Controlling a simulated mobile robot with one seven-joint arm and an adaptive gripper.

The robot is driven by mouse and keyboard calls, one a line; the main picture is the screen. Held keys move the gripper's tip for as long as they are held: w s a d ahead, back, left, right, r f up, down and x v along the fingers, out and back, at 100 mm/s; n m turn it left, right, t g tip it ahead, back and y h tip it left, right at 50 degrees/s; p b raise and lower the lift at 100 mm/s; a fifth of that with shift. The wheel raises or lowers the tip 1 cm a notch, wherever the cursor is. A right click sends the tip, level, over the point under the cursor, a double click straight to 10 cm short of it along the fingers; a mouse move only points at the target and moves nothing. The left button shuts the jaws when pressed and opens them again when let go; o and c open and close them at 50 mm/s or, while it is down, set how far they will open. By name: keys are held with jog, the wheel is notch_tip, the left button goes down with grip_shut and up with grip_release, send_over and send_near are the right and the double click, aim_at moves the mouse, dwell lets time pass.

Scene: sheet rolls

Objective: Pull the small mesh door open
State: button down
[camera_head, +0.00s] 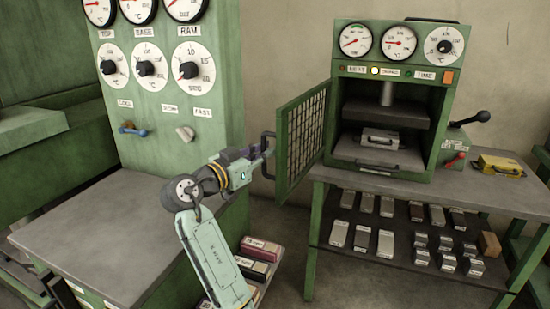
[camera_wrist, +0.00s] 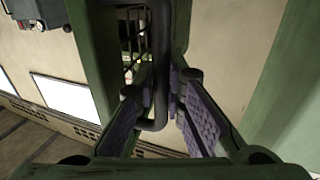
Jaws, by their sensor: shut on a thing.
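The small mesh door (camera_head: 303,131) has a green frame with wire mesh. It stands swung out to the left of the small press (camera_head: 391,105), whose opening is exposed. Its dark bar handle (camera_head: 265,170) is on the door's left edge. My gripper (camera_head: 266,147) is at the upper part of this handle. In the wrist view the handle (camera_wrist: 161,60) runs down between the purple-padded fingers of my gripper (camera_wrist: 163,112), which are shut on it. The door frame (camera_wrist: 95,60) shows behind. The exact finger contact is partly hidden.
A metal block with a handle (camera_head: 380,138) sits inside the press. The bench (camera_head: 475,188) carries a yellow box (camera_head: 500,165), with several metal blocks on the shelf below. A large green gauge panel (camera_head: 165,95) stands left of my arm, behind a grey tabletop (camera_head: 95,235).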

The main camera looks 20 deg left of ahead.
jog(key=shift+w+a, duration=0.3)
jog(key=shift+a, duration=0.65)
jog(key=c, duration=1.9)
grip_release()
jog(key=v, duration=1.2)
